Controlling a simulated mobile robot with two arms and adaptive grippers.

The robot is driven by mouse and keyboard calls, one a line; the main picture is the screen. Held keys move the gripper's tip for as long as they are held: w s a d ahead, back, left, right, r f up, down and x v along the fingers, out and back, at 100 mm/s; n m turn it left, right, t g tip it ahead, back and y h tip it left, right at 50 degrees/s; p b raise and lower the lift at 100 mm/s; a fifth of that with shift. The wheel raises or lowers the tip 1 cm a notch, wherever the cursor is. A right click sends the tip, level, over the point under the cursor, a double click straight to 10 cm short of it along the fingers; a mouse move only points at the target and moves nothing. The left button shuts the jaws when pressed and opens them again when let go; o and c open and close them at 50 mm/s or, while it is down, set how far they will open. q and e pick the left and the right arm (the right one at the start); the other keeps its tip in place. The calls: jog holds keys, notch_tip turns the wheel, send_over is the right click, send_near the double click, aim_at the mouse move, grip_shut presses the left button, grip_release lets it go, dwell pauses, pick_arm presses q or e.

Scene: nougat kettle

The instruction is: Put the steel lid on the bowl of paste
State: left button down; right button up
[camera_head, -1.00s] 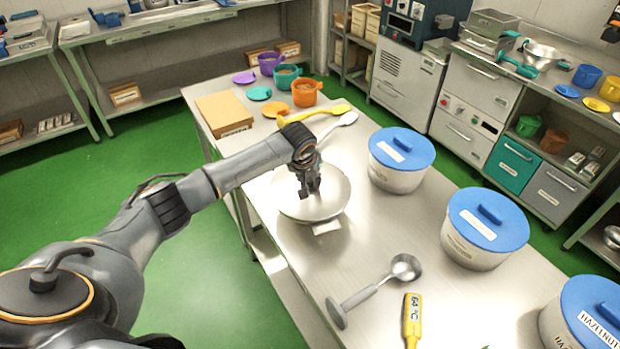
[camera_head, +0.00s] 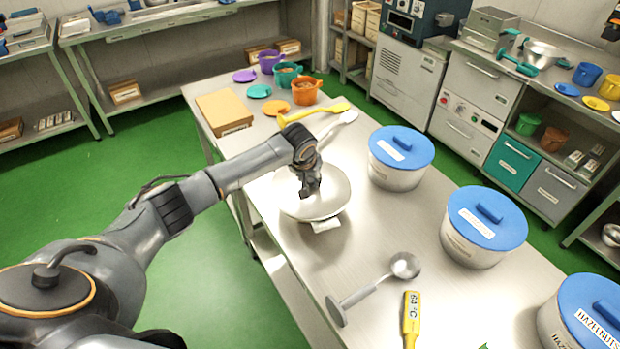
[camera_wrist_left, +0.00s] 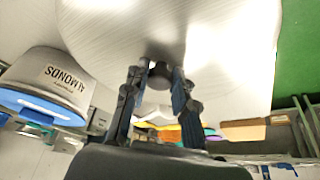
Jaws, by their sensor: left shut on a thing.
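The steel lid (camera_head: 334,187) is a broad, shallow disc over the near-left part of the steel table. My left gripper (camera_head: 310,188) comes down on its middle from above. In the left wrist view my left gripper (camera_wrist_left: 160,76) has its two fingers on either side of the lid's dark knob (camera_wrist_left: 160,70), shut on it. The lid's pale face (camera_wrist_left: 200,25) fills the top of that view. The bowl of paste is mostly hidden under the lid; a white label (camera_head: 326,226) shows below the rim. I cannot tell whether the lid touches the bowl. My right gripper is out of view.
Blue-lidded pots (camera_head: 400,175) stand along the table's right side. A cardboard box (camera_head: 224,110), orange mug (camera_head: 305,92) and yellow-handled spatula (camera_head: 312,113) are behind. The table between lid and ladle is clear.

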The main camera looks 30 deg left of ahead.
pick_arm(q)
jog(key=c, duration=1)
grip_release()
jog(key=o, duration=0.6)
jog(key=shift+c, duration=0.2)
jog(key=shift+r, duration=0.1)
notch_tip(320, 180, up, 5)
jog(key=p, duration=0.5)
jog(key=shift+r, duration=0.95)
